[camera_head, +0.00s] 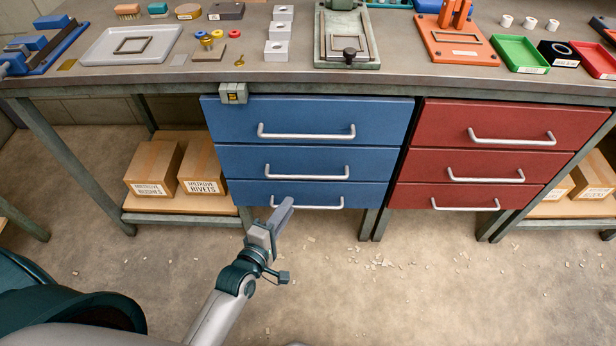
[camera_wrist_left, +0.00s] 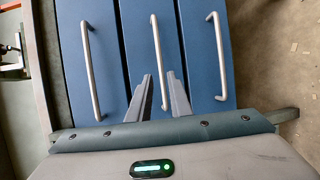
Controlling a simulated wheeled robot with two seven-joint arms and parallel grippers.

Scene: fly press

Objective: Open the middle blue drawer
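The blue cabinet has three stacked drawers, all shut. The middle blue drawer (camera_head: 300,160) has a silver bar handle (camera_head: 307,175). In the head view my left gripper (camera_head: 284,211) is low in front of the cabinet and overlaps the bottom drawer's handle (camera_head: 325,206). In the left wrist view the drawers stand sideways, and the middle handle (camera_wrist_left: 157,60) runs between the two grey fingers of the left gripper (camera_wrist_left: 163,92). The fingers are apart and do not visibly grip the handle; their depth to it is unclear. My right gripper is not in view.
The top blue drawer (camera_head: 305,122) is above, under the workbench (camera_head: 400,75). Red drawers (camera_head: 490,120) stand to the right. A low shelf with cardboard boxes (camera_head: 153,168) is to the left. The floor in front is open, with scattered small chips.

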